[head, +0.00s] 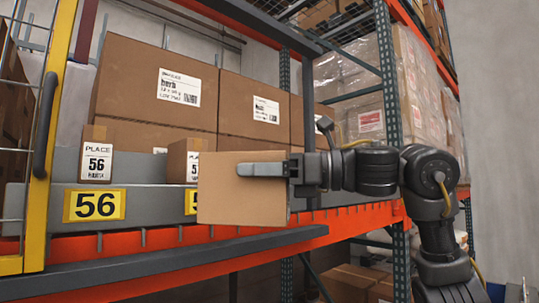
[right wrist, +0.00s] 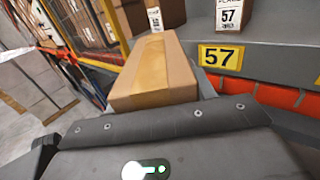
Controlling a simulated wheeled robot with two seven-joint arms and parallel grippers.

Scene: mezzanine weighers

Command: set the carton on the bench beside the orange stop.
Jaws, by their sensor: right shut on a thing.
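A plain brown carton (head: 243,200) is held in front of the shelf edge in the head view. It also shows in the right wrist view (right wrist: 158,75), with a strip of tape along its top. I cannot make out a bench or a separate orange stop. My left gripper is not in view.
Small cartons labelled PLACE 56 (head: 97,155) and another (head: 183,160) stand on the shelf before large boxes (head: 155,85). A yellow 56 sign (head: 94,205) is on the ledge, a 57 sign (right wrist: 220,57) in the wrist view. A yellow gate post (head: 45,130) stands left.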

